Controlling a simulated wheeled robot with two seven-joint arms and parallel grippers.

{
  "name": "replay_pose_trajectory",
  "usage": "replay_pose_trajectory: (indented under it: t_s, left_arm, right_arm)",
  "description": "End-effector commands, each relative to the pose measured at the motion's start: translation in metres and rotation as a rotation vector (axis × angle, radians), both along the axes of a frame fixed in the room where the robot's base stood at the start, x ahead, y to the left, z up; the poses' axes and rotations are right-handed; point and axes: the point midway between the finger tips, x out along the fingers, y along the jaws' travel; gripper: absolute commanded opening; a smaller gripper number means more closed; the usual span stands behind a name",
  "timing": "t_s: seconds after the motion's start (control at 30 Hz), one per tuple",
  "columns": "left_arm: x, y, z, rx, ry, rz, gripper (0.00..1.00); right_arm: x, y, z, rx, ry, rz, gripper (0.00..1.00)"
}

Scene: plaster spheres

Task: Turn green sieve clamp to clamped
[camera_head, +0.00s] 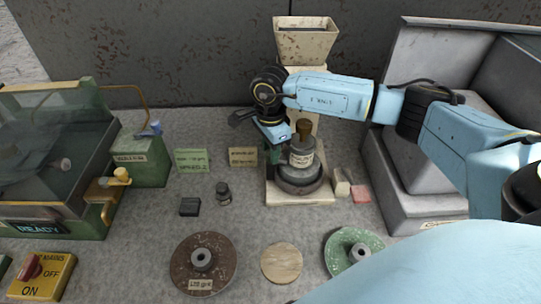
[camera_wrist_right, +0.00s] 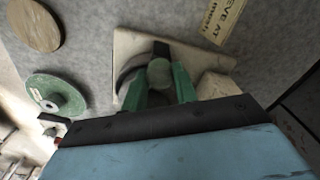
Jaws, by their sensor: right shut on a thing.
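The sieve stand has a cream base (camera_head: 318,196) and a dark round sieve body with a labelled, brass-topped piece (camera_head: 303,150) upright on it. My right gripper (camera_head: 275,145) comes down at the left side of this body and is shut on the green sieve clamp (camera_head: 272,157), most of which the gripper hides. In the right wrist view, green parts flank a pale round end (camera_wrist_right: 160,73) with a black piece beyond it, above the cream base. I cannot tell the clamp's exact angle. My left gripper is not in view.
A cream hopper (camera_head: 305,42) stands behind the stand. A brown disc (camera_head: 203,275), a tan disc (camera_head: 282,263) and a green disc (camera_head: 340,245) lie in front. A green machine (camera_head: 140,160) is at left, a grey housing (camera_head: 400,190) at right. Small blocks sit beside the stand.

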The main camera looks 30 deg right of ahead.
Motion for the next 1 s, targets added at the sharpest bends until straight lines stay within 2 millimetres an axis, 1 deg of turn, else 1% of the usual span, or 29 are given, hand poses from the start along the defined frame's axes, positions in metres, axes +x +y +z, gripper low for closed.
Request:
replay_pose_trajectory:
  t_s: [0.03, 0.1, 0.43, 0.7, 1.0]
  left_arm:
    - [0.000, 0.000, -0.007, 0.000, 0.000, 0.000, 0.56]
    - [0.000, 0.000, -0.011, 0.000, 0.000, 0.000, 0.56]
    - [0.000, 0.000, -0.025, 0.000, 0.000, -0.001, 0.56]
    - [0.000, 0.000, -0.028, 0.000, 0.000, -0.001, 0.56]
    - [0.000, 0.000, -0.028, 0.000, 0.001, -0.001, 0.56]
  right_arm:
    - [0.001, 0.000, -0.002, 0.001, -0.004, 0.039, 0.06]
    - [0.001, 0.000, -0.002, 0.000, -0.003, 0.092, 0.06]
    - [0.001, 0.000, 0.000, 0.001, -0.003, 0.270, 0.06]
    - [0.001, 0.000, 0.001, 0.001, -0.003, 0.322, 0.06]
    - [0.001, 0.000, 0.001, 0.001, -0.003, 0.328, 0.06]
